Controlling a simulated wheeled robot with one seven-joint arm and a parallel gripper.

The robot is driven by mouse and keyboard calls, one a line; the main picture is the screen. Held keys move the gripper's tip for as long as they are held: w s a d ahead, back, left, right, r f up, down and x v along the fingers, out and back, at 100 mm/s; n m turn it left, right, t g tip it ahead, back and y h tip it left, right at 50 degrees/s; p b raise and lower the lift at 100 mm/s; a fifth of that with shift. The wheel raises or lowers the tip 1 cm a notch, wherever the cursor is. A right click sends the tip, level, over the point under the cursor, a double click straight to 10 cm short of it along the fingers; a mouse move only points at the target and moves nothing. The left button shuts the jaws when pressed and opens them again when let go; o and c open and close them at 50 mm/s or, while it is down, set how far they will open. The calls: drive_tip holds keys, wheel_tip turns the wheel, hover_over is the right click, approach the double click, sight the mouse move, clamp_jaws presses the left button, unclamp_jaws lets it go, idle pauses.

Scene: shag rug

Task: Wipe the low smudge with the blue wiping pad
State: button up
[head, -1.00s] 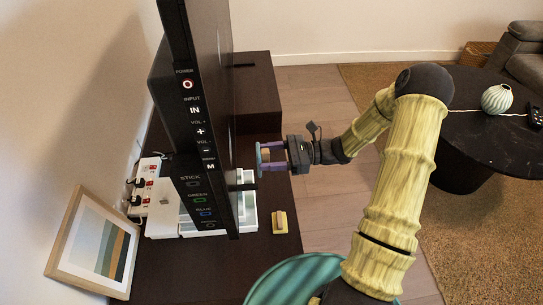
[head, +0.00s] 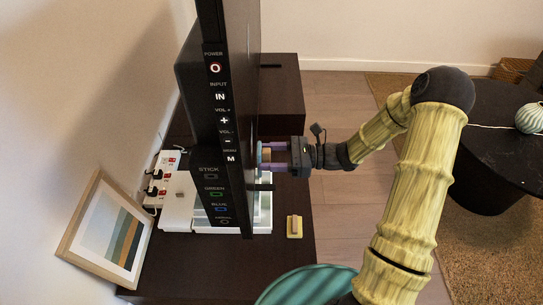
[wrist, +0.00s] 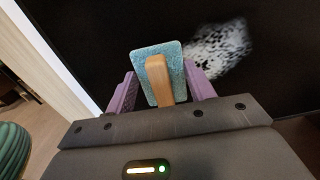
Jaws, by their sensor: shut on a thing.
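The blue wiping pad (wrist: 146,62) has a light blue fuzzy face and a wooden handle (wrist: 159,80). My gripper (wrist: 162,92) is shut on that handle with its purple fingers. In the head view my gripper (head: 264,157) is right beside the face of the upright black screen (head: 248,110). The smudge (wrist: 220,48), a whitish speckled patch, is on the dark screen in the wrist view. It lies just right of the pad, whose edge may cover part of it. I cannot tell whether the pad touches the screen. The smudge is hidden in the head view.
A yellow block with a handle (head: 295,226) lies on the dark cabinet (head: 285,250). A framed picture (head: 107,236) and a white power strip (head: 160,178) are behind the screen. A round black table (head: 500,150) stands at right.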

drive_tip(key=shift+a, duration=0.95)
idle(0.6)
drive_tip(key=shift+w+p, duration=0.1)
drive_tip(key=shift+p, duration=0.2)
drive_tip(key=w, duration=0.2)
drive_tip(key=w+p, duration=0.1)
drive_tip(key=w, duration=0.1)
drive_tip(key=shift+d+p, duration=0.2)
drive_tip(key=shift+p, duration=0.1)
drive_tip(key=shift+w+a+p, duration=0.1)
drive_tip(key=shift+w+p, duration=0.45)
drive_tip(key=shift+w, duration=1.4)
drive_tip(key=shift+w, duration=0.1)
drive_tip(key=shift+w, duration=1.9)
drive_tip(key=shift+r+p, duration=0.15)
drive_tip(key=shift+p, duration=0.5)
